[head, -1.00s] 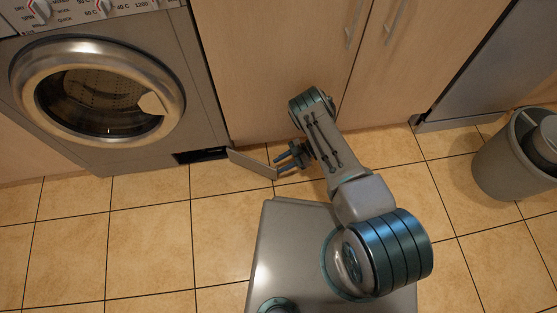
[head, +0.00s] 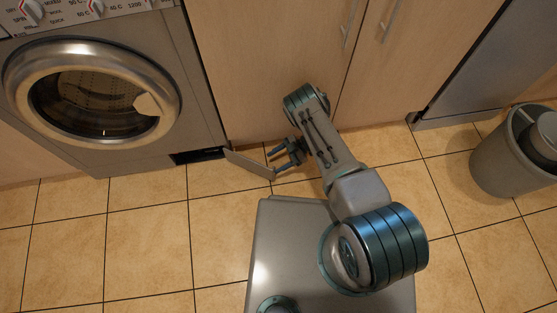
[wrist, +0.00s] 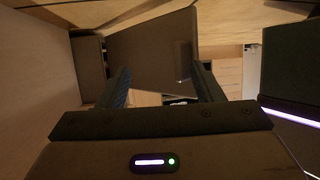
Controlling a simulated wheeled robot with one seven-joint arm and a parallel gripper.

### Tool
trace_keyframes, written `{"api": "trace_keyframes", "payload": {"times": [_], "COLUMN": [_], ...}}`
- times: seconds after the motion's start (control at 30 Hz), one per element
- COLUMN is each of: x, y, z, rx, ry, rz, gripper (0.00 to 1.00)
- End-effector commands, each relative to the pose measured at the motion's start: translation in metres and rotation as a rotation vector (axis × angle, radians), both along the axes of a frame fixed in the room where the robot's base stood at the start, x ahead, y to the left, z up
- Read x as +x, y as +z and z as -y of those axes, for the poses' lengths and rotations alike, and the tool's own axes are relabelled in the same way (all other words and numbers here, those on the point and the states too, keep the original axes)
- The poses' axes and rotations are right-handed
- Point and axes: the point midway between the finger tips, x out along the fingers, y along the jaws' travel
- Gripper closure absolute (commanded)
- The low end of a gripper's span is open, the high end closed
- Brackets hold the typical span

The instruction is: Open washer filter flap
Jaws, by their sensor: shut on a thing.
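The washer filter flap (head: 248,165) is a flat panel at the washer's lower right corner. It stands swung out from the dark filter opening (head: 198,156), with its free end toward my gripper (head: 274,162). In the wrist view the flap (wrist: 150,50) fills the space between the two fingers (wrist: 160,78). The exact contact points are hard to see. The inside of the filter opening is dark.
The washer (head: 190,100) with its round door (head: 168,85) stands at the left. Wooden cabinet doors (head: 260,60) are behind my arm. A grey bin (head: 490,165) stands at the right. The tiled floor (head: 130,235) in front of the washer is clear.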

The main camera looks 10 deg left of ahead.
Motion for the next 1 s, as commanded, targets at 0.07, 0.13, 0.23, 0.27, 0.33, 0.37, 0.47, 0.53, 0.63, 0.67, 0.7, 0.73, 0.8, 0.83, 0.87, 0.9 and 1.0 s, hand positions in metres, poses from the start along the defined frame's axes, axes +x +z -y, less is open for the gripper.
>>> {"api": "trace_keyframes", "payload": {"times": [0.07, 0.13, 0.23, 0.27, 0.33, 0.37, 0.47, 0.53, 0.63, 0.67, 0.7, 0.73, 0.8, 0.83, 0.87, 0.9, 1.0], "x": [0.006, 0.006, 0.006, 0.006, 0.006, 0.005, 0.005, 0.005, 0.005, 0.004, 0.004, 0.003, 0.001, 0.0, 0.0, -0.001, -0.004], "y": [0.006, 0.007, 0.007, 0.007, 0.008, 0.008, 0.014, 0.023, 0.04, 0.046, 0.055, 0.056, 0.063, 0.066, 0.07, 0.074, 0.086], "z": [-0.011, -0.011, -0.011, -0.011, -0.011, -0.011, -0.011, -0.01, -0.008, -0.007, -0.006, 0.005, 0.024, 0.031, 0.039, 0.048, 0.07], "rx": [0.024, 0.025, 0.026, 0.026, 0.027, 0.027, 0.026, 0.024, 0.019, 0.018, 0.014, 0.01, 0.007, 0.005, 0.005, 0.003, 0.002], "ry": [-0.01, -0.01, -0.009, -0.009, -0.009, -0.009, -0.008, -0.006, -0.005, -0.004, -0.003, -0.008, -0.012, -0.013, -0.014, -0.016, -0.015], "rz": [0.008, 0.007, 0.006, 0.006, 0.006, 0.006, 0.006, 0.005, 0.004, 0.003, 0.003, 0.001, 0.0, 0.0, 0.001, 0.0, 0.0], "gripper": [0.59, 0.6, 0.61, 0.61, 0.61, 0.61, 0.64, 0.65, 0.69, 0.69, 0.69, 0.69, 0.69, 0.69, 0.69, 0.69, 0.69]}}
